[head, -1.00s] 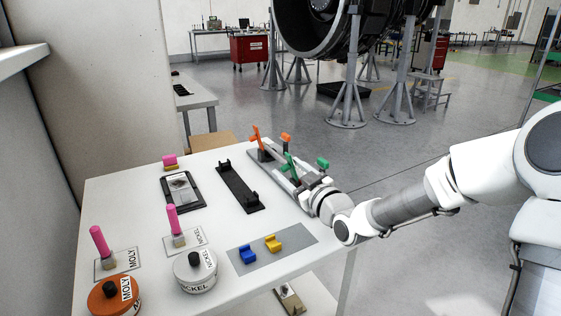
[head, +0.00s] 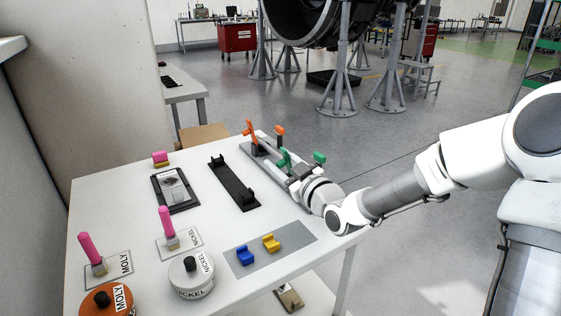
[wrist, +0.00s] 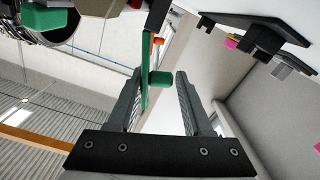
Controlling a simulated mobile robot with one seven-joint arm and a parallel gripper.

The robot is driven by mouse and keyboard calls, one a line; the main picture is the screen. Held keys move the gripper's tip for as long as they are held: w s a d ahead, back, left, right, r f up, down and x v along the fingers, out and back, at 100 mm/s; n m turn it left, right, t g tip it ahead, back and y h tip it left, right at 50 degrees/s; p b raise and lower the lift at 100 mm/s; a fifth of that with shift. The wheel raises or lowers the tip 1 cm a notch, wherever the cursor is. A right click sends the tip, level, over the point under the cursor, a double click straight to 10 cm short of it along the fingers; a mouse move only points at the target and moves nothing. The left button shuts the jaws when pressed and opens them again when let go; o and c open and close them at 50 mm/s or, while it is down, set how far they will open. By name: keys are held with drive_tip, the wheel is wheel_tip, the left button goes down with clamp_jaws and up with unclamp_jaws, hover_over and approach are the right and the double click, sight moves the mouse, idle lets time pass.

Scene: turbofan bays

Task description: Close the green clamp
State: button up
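The green clamp sits near the table's far right edge. Its green lever (head: 285,158) stands up, and a separate green piece (head: 319,158) shows to its right. My gripper (head: 298,173) is low beside the clamp, at its near side. In the wrist view my gripper (wrist: 162,92) is open, its two dark fingers spread apart. A long green bar (wrist: 146,92) and a green knob (wrist: 160,78) show in the gap between the fingers, with the bar closer to the left finger. I cannot tell whether either finger touches it. My wrist hides part of the clamp base.
An orange clamp (head: 250,130) stands just behind on the same grey fixture. A black rail (head: 233,183) lies to the left. Blue (head: 245,255) and yellow (head: 270,243) blocks sit on a grey mat in front. Pink-handled tools and round containers stand at left.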

clamp_jaws()
drive_tip(key=shift+a, duration=0.1)
